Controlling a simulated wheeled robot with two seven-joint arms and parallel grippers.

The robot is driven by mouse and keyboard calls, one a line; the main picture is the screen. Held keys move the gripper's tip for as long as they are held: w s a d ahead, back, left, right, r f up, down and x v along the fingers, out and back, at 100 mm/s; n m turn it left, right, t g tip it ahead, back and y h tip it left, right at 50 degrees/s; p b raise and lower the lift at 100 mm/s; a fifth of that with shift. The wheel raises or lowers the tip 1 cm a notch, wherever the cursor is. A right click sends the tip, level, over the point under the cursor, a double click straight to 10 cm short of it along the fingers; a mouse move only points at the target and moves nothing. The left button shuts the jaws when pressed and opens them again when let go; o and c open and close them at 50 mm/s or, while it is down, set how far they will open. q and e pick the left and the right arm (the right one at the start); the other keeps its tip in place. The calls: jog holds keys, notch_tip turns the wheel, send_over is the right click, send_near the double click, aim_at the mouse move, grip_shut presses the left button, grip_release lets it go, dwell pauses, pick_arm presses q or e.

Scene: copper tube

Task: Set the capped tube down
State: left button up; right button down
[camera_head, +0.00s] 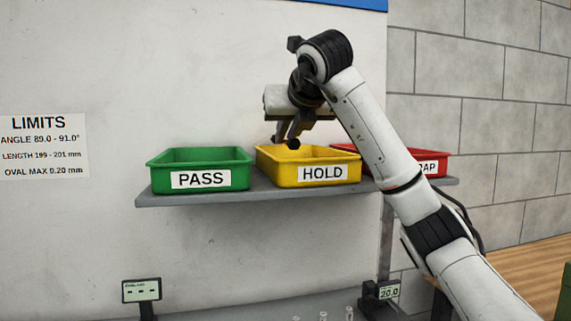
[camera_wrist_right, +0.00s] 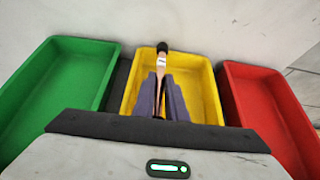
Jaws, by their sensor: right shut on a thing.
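My right gripper (camera_head: 288,138) is above the yellow HOLD bin (camera_head: 308,177) on the shelf. In the right wrist view its purple-grey fingers (camera_wrist_right: 162,98) are shut on the capped tube (camera_wrist_right: 161,68), a copper tube with a black cap and a white label. The tube points toward the wall, over the yellow bin (camera_wrist_right: 205,90). The fingers hide part of the tube. In the head view only a dark end shows by the fingertips. My left gripper is not in view.
The green PASS bin (camera_head: 200,170) stands left of the yellow bin. The red SCRAP bin (camera_head: 434,163) stands right, partly behind my right arm. All sit on a grey shelf (camera_head: 250,194). A limits sign (camera_head: 42,146) hangs left. Small displays (camera_head: 141,291) stand below.

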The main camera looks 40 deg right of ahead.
notch_tip(320, 180, down, 4)
jog(key=shift+f, duration=0.55)
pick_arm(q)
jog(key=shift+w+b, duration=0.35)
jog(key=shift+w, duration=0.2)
pick_arm(e)
jog(key=shift+f, duration=0.1)
jog(key=c, duration=1.8)
grip_release()
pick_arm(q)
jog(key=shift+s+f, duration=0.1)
